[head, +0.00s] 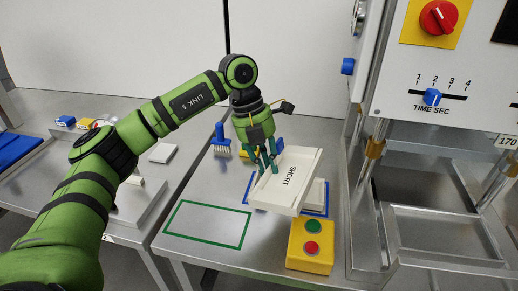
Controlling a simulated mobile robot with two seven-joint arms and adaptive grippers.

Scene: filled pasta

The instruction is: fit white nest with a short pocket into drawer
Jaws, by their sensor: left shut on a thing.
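The white nest (297,176), marked SHORT, hangs tilted in the air above the right part of the steel table. My left gripper (267,165) is shut on its left side. Below and behind the nest, another white piece (319,193) shows partly, inside a blue outline on the table; the nest hides much of it. The drawer (430,238) looks to be the open metal frame low on the machine at the right, with its middle empty. My right gripper is not in view.
A yellow box (311,246) with green and red buttons stands at the table's front right, close below the nest. A green outlined rectangle (207,224) on the table is empty. A blue brush (221,140) stands at the back. The machine panel (440,70) rises at the right.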

